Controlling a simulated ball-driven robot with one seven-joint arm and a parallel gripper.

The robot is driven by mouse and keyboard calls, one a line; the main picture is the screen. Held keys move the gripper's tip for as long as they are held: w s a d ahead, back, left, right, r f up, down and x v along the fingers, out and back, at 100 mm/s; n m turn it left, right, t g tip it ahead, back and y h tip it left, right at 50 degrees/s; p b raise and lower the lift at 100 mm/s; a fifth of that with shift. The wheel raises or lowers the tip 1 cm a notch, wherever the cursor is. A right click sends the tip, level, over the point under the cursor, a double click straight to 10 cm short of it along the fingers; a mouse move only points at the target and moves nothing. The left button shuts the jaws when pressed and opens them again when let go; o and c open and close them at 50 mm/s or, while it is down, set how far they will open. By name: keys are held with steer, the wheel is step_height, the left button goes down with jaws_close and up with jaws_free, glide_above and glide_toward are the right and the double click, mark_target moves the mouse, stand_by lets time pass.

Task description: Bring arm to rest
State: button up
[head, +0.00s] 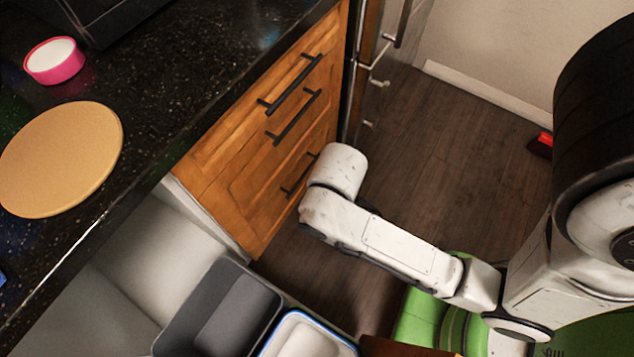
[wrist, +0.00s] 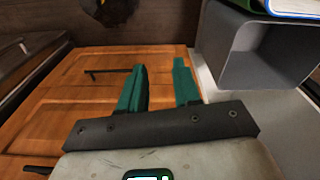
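My white arm (head: 385,240) reaches from the lower right across the head view. Its bent end is over the dark floor, in front of the wooden drawers. In the head view my gripper is hidden. In the wrist view my gripper (wrist: 160,68) shows two teal fingers on a dark bar. The fingers stand apart with a clear gap, and nothing is between them. The wooden drawer front (wrist: 95,100) appears behind them.
Wooden drawers (head: 275,120) with dark handles stand under a black speckled counter (head: 190,85). A round board (head: 62,160) and a pink-rimmed dish (head: 54,62) rest on the counter. Grey bins (head: 235,290) stand at lower left. Floor (head: 450,160) is open right of the drawers.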

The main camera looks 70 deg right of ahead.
steer(key=shift+s+d+r+m, duration=0.25)
steer(key=shift+s+d+m, duration=0.2)
steer(key=shift+d, duration=0.2)
step_height(320, 180, up, 11)
steer(key=p, duration=1)
steer(key=shift+f+p, duration=0.15)
steer(key=shift+p, duration=0.25)
steer(key=shift+s, duration=0.15)
